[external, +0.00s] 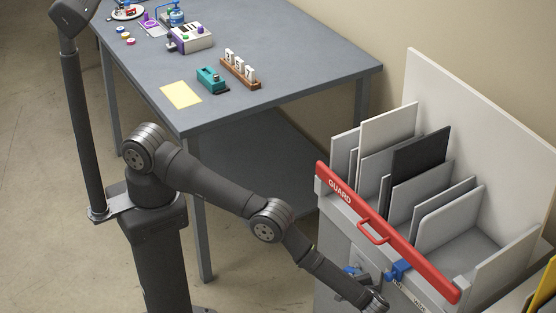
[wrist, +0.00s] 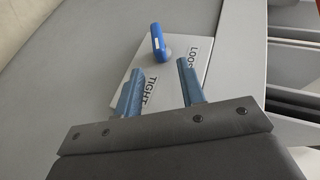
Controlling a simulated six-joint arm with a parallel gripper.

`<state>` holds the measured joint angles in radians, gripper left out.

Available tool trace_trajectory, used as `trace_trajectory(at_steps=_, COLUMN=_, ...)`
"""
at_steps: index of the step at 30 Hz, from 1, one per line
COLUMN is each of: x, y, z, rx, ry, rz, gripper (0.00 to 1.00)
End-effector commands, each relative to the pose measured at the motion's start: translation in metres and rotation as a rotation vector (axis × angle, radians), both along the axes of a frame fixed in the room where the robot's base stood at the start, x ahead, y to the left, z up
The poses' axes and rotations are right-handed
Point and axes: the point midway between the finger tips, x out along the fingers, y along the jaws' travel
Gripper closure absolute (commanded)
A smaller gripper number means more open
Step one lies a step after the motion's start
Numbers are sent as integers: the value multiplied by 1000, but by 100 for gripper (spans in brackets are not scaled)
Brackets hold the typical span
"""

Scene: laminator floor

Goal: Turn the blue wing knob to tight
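The knob is beyond the fingertips, and I see no contact. In the external view my gripper (external: 360,277) is low at the front of the grey machine, where the knob cannot be told apart clearly.
A grey table (external: 300,70) with small items stands at the back left.

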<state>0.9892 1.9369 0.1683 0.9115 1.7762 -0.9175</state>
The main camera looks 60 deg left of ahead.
Motion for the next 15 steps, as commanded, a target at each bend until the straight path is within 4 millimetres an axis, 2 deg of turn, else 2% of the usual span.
trace_trajectory(at_steps=4, x=-4, y=-8, z=4, rx=0, ry=1, rz=0, gripper=64)
trace_trajectory(at_steps=13, x=-5, y=-10, z=5, rx=0, ry=1, rz=0, gripper=64)
trace_trajectory(at_steps=15, x=-5, y=-10, z=5, rx=3, ry=1, rz=-2, gripper=52)
